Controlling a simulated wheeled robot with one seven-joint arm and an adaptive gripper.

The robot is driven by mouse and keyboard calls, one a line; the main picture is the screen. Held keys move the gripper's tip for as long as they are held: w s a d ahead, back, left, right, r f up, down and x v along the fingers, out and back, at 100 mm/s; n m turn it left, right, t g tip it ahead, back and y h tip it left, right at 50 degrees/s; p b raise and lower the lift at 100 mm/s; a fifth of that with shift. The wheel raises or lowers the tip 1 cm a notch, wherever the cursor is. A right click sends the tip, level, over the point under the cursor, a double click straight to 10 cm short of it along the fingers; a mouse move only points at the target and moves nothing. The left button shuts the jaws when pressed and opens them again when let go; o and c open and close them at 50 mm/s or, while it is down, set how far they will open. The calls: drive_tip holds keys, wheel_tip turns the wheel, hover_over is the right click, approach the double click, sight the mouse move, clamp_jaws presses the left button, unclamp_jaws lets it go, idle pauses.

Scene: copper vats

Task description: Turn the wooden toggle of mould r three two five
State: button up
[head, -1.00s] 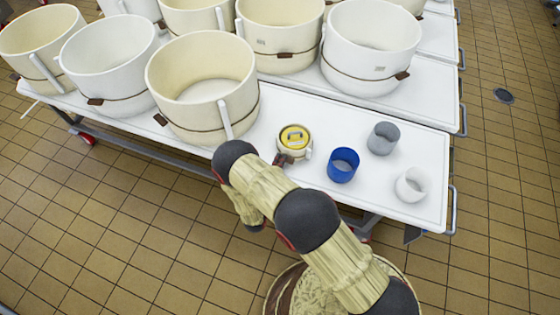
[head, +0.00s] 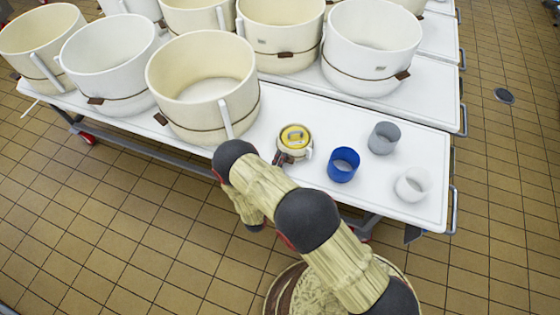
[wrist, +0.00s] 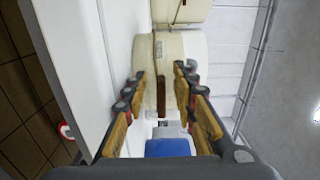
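A small pale mould with a yellow top (head: 294,138) stands on the white table, just beyond my arm's end in the head view. My gripper is mostly hidden behind the arm there, with dark finger parts showing at the mould's near side. In the wrist view my gripper (wrist: 162,92) is open, its wood-coloured finger pads apart. A brown wooden toggle (wrist: 162,96) lies between the pads, with a gap on both sides. It is in line with the cord of a cream mould (wrist: 180,62). A small label (wrist: 158,50) is on that mould, too small to read.
A blue cup (head: 343,165), a grey cup (head: 383,138) and a white cup (head: 412,184) stand to the right. A large cream mould (head: 180,100) stands close on the left. Other large moulds fill the tables behind.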

drive_tip(key=v, duration=1.2)
idle(0.5)
